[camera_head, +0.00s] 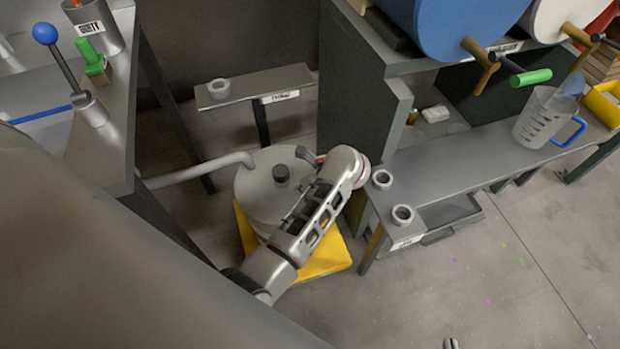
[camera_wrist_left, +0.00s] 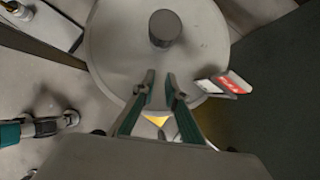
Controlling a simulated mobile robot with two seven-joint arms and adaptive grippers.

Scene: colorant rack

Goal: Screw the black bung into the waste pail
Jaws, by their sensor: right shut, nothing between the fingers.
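The waste pail (camera_head: 255,200) is a round grey drum with a pale lid, standing on a yellow base. The black bung (camera_head: 280,173) stands upright on its lid; the thread is hidden. In the left wrist view the bung (camera_wrist_left: 165,28) is on the lid of the pail (camera_wrist_left: 112,45). My left gripper (camera_wrist_left: 161,77) is open above the lid, its tips apart from the bung in that picture, with nothing between them.
A grey pipe (camera_head: 200,170) runs to the pail from the left. A red-and-white tag (camera_wrist_left: 231,84) sits by the lid's rim. A low bench (camera_head: 470,160) with grey rings and a clear jug (camera_head: 540,120) stands at the right.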

